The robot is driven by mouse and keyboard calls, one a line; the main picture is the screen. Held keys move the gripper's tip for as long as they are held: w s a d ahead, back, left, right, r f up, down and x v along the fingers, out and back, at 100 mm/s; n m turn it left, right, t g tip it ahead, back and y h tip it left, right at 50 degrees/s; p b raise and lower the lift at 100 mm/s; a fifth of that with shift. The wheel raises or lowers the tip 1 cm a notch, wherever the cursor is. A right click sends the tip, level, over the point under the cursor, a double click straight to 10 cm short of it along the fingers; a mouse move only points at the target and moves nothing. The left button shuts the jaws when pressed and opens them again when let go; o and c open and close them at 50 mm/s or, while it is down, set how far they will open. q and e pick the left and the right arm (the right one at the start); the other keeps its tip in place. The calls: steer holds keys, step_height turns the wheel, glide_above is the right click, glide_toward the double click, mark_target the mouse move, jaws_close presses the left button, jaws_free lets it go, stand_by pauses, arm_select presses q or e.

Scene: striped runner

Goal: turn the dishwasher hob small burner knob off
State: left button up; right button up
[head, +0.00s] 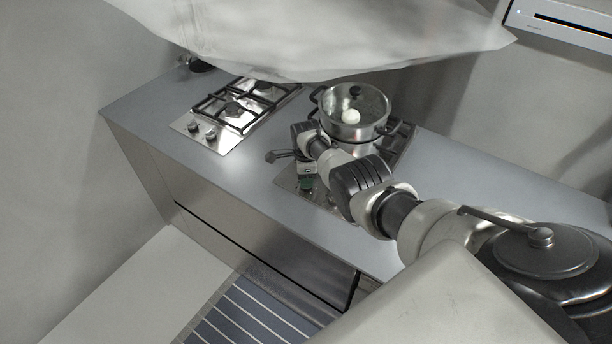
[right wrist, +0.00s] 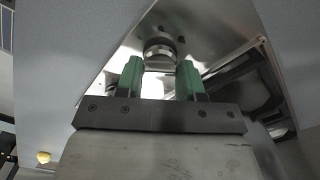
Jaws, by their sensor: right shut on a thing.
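The right-hand hob (head: 392,150) is a shiny steel plate set in the grey counter, and my arm covers much of it. My right gripper (head: 306,184) points down at the front part of this hob, with its green fingertips low over the steel. In the right wrist view, a round metal knob (right wrist: 160,52) shows between the two green fingertips of the gripper (right wrist: 160,78). The gripper is shut on this knob. The knob's pointer mark cannot be made out. In the head view the gripper hides the knob. My left gripper is not in view.
A steel pot (head: 340,130) with a white round thing in it stands on the right-hand hob, behind my right wrist. A second hob (head: 237,112) with two front knobs is at the left. Bare counter (head: 240,170) lies between. A striped runner (head: 250,315) lies on the floor.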

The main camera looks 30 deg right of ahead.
steer(key=m, duration=0.3)
steer(key=shift+m, duration=0.3)
steer(key=shift+d+m, duration=0.1)
steer(key=shift+m, duration=1.8)
steer(key=o, duration=0.9)
steer(key=shift+o, duration=0.2)
step_height(320, 180, up, 6)
steer(key=p, duration=0.3)
steer(key=shift+f, duration=0.15)
steer(key=shift+r, duration=2.55)
steer(key=shift+f, duration=0.1)
